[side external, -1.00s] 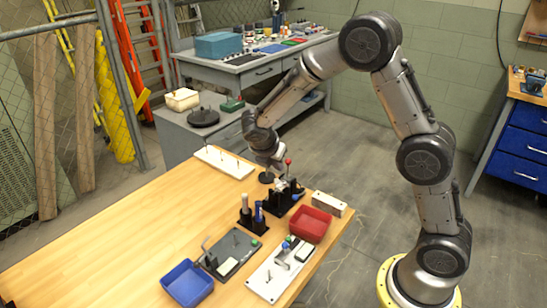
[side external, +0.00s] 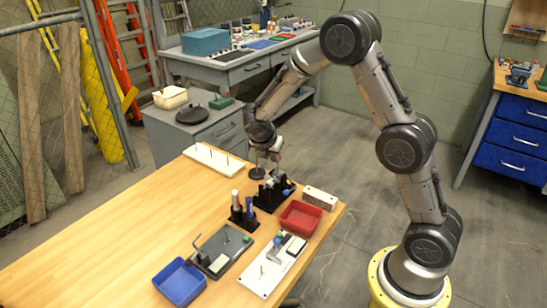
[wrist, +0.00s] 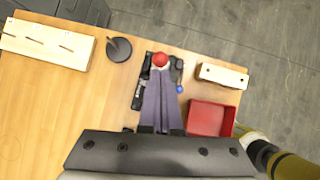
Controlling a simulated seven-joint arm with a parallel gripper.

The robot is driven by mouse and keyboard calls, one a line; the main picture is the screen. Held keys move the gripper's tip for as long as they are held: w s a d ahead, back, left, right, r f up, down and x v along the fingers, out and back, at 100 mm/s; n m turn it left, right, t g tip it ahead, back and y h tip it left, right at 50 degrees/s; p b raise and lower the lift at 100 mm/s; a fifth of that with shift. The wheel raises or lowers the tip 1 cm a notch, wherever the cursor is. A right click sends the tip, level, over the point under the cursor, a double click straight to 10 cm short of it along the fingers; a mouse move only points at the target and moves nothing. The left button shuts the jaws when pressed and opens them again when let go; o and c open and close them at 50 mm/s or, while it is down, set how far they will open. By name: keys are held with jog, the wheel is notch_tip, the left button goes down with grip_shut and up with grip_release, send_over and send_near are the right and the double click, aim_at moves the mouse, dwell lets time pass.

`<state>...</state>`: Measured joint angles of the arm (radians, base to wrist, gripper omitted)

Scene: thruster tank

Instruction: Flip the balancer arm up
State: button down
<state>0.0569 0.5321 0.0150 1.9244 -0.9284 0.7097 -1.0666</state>
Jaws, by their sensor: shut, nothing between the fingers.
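The black fixture (side external: 273,193) stands near the table's far right edge; I take it to hold the balancer arm. A red ball knob (wrist: 160,59) shows at its top in the wrist view, with a small blue knob (wrist: 180,89) to its right. My gripper (side external: 270,158) is above the fixture in the side view. In the wrist view its two purple-grey fingers (wrist: 160,82) are together and empty, their tips just below the red knob in the picture. I cannot tell whether they touch it. The fingers hide the middle of the fixture, so the arm's position is unclear.
A red bin (side external: 301,217) and a pale block (side external: 320,198) stand right of the fixture. A black disc with a rod (wrist: 119,48) and a white pegged board (side external: 213,159) lie left. Dark holders (side external: 244,212) stand in front. The table's left is clear.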

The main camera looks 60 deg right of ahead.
jog(key=shift+d+r, duration=0.1)
jog(key=shift+d, duration=0.15)
jog(key=shift+d+y, duration=0.2)
jog(key=shift+y, duration=0.2)
jog(key=shift+d+r+y, duration=0.25)
jog(key=shift+d+y, duration=0.85)
jog(key=d+f+y, duration=0.3)
jog(key=d+f, duration=0.3)
jog(key=d, duration=0.4)
jog(key=shift+f, duration=0.3)
jog(key=shift+r, duration=0.1)
dwell(0.7)
